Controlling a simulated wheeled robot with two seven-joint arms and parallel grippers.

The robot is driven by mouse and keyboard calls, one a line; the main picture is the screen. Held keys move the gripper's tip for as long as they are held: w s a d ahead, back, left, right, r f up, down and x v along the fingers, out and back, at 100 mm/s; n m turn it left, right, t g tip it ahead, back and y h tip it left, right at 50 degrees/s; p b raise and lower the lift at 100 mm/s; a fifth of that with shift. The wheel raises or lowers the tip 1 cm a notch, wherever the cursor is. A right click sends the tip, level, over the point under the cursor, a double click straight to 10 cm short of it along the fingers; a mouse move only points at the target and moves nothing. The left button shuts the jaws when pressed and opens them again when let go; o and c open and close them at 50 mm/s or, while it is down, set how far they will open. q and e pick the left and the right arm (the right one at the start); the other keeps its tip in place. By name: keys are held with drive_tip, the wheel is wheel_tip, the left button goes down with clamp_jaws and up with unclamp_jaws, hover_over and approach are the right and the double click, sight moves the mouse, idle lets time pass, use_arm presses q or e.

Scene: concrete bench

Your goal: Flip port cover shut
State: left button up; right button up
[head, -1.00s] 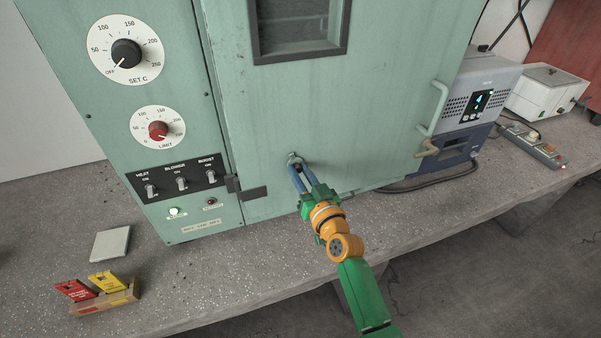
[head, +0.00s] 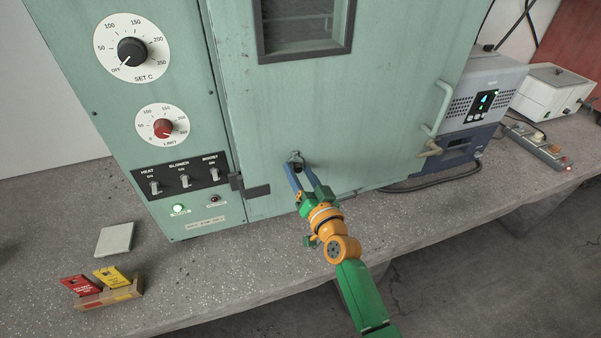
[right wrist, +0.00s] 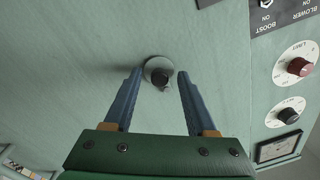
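The port (head: 296,157) is a small round grey fitting with a dark centre, low on the green oven door. It also shows in the right wrist view (right wrist: 152,64), as a pale disc with a dark round spot. I cannot make out the cover's exact angle; the dark centre shows in both views. My right gripper (head: 298,169) is open, its blue fingers pointing at the door. In the right wrist view its fingers (right wrist: 160,84) stand apart to either side of the port, with nothing held. My left gripper is out of view.
The oven's control panel (head: 150,105) is at left, with a door latch (head: 256,191) beside the port. The door handle (head: 441,108) is at right. A card box (head: 110,297) and pale block (head: 115,239) lie on the bench at left.

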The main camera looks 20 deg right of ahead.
drive_tip(key=s, duration=0.7)
drive_tip(key=shift+d, duration=0.3)
drive_tip(key=shift+f, duration=0.1)
